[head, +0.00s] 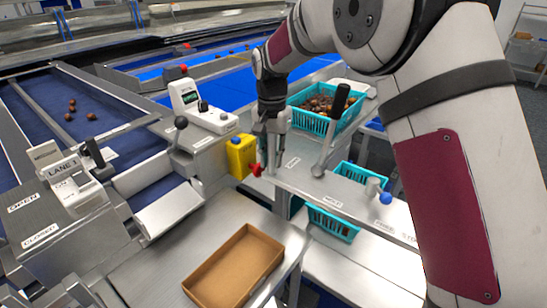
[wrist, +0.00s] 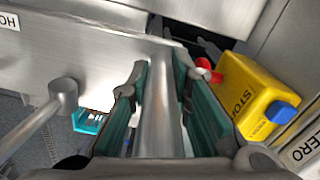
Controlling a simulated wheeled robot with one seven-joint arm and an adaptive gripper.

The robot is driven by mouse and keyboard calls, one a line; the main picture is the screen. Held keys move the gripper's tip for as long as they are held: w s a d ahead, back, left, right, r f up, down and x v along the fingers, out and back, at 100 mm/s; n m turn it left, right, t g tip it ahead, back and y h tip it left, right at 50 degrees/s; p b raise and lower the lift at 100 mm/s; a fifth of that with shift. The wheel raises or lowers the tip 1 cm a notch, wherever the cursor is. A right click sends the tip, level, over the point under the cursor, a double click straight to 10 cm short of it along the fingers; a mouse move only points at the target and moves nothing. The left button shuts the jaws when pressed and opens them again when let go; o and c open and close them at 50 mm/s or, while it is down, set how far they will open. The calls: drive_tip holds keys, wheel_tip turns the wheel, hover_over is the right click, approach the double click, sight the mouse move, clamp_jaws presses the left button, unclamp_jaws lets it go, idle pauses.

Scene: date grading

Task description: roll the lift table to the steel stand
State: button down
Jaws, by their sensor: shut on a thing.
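My gripper (head: 270,160) is shut on an upright steel bar (wrist: 158,105), which runs between its two teal-lined fingers in the wrist view. In the head view the gripper hides most of this bar. The bar stands at the left end of a labelled steel top (head: 300,178). A teal crate of dates (head: 325,124) is at the back of this top. A lower steel surface (head: 185,265) at the front carries a brown cardboard tray (head: 235,268). I cannot tell for sure which of these is the lift table and which is the steel stand.
A yellow stop box (head: 240,157) with a red knob (head: 256,170) sits close left of my gripper. More teal crates (head: 335,224) are below. Blue belts (head: 70,115) lie at left.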

drive_tip(key=shift+w+a, duration=0.15)
drive_tip(key=shift+a, duration=0.05)
drive_tip(key=c, duration=1.5)
unclamp_jaws()
drive_tip(key=shift+a, duration=0.1)
drive_tip(key=shift+o, duration=0.2)
drive_tip(key=shift+r, duration=0.15)
wheel_tip(320, 180, up, 12)
drive_tip(key=shift+f, duration=0.1)
